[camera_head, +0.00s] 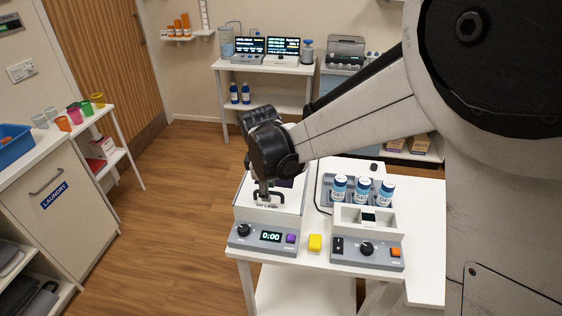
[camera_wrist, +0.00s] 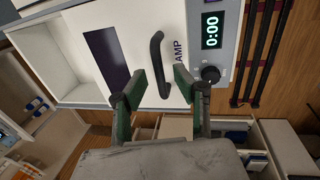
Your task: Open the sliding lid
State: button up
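The white lamp box (camera_head: 240,213) stands at the left of the white table, with a grey front panel and a display reading 0:00. Its white lid (camera_wrist: 135,30) has a dark purple window (camera_wrist: 107,58) and a black bar handle (camera_wrist: 156,48). In the wrist view, a white-walled recess (camera_wrist: 38,62) shows beyond the lid's edge away from the display. My gripper (camera_wrist: 160,76) is open, with one green-padded finger on each side of the handle's lower end. Gaps show between the pads and the handle. In the head view my gripper (camera_head: 266,194) points down over the lid; my wrist hides the box's far part.
A laundry cabinet (camera_head: 55,195) is at left, with open floor between.

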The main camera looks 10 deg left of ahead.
jog(key=shift+c, duration=0.2)
grip_shut()
jog(key=shift+w, duration=0.1)
jog(key=w+b, duration=0.4)
jog(key=w, duration=1.1)
jog(key=shift+a, duration=0.1)
jog(key=shift+o, duration=0.2)
grip_release()
